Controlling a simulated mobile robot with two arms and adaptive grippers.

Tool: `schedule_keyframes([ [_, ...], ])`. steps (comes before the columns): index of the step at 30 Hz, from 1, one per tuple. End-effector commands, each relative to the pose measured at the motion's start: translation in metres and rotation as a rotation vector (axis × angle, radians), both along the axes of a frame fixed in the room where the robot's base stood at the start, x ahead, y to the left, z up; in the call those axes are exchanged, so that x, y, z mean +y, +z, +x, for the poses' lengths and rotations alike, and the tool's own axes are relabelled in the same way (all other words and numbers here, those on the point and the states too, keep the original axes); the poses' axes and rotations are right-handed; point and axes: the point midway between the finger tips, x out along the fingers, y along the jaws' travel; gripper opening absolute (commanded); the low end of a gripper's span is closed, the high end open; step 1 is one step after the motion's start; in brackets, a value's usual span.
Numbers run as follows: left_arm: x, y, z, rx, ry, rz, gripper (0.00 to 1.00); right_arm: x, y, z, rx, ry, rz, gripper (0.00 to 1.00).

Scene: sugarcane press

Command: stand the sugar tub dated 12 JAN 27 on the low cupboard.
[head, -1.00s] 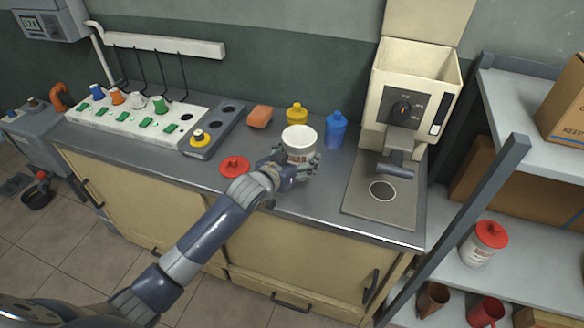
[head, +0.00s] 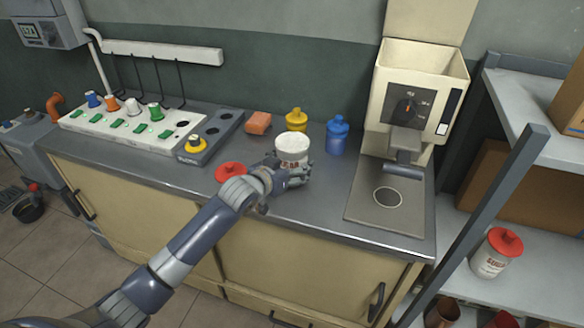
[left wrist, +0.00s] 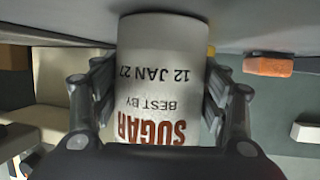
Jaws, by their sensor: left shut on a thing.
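The sugar tub (head: 293,150) is white, with an open top and pale contents. In the left wrist view the tub (left wrist: 160,85) shows upside down, and its label reads SUGAR, BEST BY, 12 JAN 27. My left gripper (head: 290,172) is shut around its side, with a finger on either side in the left wrist view. The tub is upright at the counter's front part; I cannot tell whether its base touches the top. A red lid (head: 231,172) lies to its left. No separate low cupboard can be made out. My right gripper is not in view.
The steel counter (head: 320,208) has cream doors below. A cream machine (head: 415,100) is to the right. A red-lidded tub (head: 497,253) is on the right rack.

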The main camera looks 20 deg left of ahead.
Motion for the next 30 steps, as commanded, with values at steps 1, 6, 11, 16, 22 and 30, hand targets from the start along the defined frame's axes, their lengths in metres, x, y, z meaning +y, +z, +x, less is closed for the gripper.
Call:
schedule_keyframes([
  [1, 0.0, 0.001, 0.0, -0.001, 0.0, 0.0, 0.28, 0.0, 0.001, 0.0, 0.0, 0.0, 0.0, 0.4],
  [6, 0.0, -0.003, 0.0, 0.001, 0.0, 0.0, 0.7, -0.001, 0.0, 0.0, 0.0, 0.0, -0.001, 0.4],
  [11, 0.0, -0.002, 0.0, 0.001, 0.0, 0.0, 0.88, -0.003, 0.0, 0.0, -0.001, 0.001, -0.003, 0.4],
  [16, 0.0, -0.002, 0.0, 0.0, 0.0, 0.0, 0.88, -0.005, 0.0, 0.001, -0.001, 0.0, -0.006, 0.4],
  [22, 0.0, 0.002, 0.0, 0.0, 0.0, 0.0, 0.88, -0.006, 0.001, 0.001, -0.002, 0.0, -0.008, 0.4],
  [30, 0.007, 0.011, -0.029, 0.001, -0.001, 0.002, 0.88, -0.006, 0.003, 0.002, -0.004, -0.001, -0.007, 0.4],
])
